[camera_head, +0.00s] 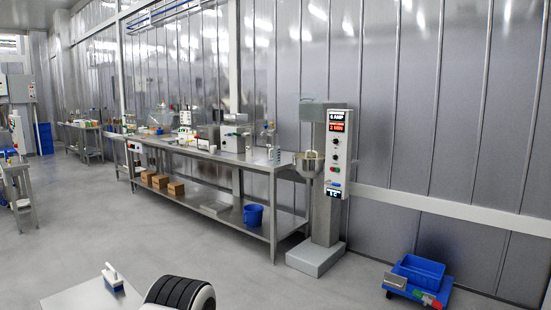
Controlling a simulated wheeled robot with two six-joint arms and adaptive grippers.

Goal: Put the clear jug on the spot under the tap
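I cannot make out the clear jug with certainty; things on the far steel bench (225,156) are too small. I cannot clearly pick out the tap or the spot under it either. A small pale ribbed or stacked item (274,155) stands near the bench's right end. Neither of my grippers shows in this view.
A mixer-like machine (325,215) with a control panel stands right of the bench. A blue bin on a low dolly (418,272) sits at right. A blue bucket (253,215) and cardboard boxes (160,181) are on the lower shelf. Grey floor (110,225) is open before the bench.

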